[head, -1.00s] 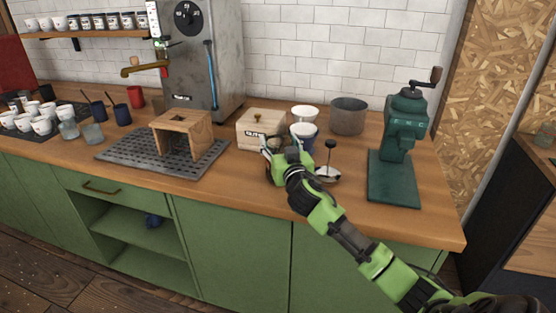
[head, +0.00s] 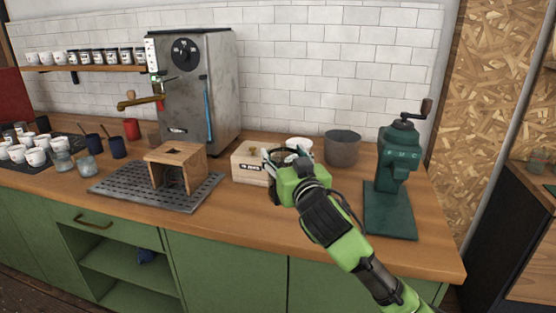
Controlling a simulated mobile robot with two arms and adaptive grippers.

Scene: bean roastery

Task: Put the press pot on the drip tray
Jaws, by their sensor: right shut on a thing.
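The drip tray (head: 112,193) is a dark perforated plate on the counter at left, with a wooden stand (head: 186,156) on it. My right gripper (head: 281,158) is to the right of the tray, beside the small wooden box. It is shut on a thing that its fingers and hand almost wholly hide. This looks to be the press pot, but its shape cannot be made out. I cannot tell how far above the counter it is held. My left gripper is not in view.
A small wooden box (head: 246,165) stands between the tray and my right gripper. A white cup (head: 299,144), a grey pot (head: 342,148) and a green hand grinder (head: 396,170) stand to the right. The steel machine (head: 190,85) is behind the tray. Cups crowd the left.

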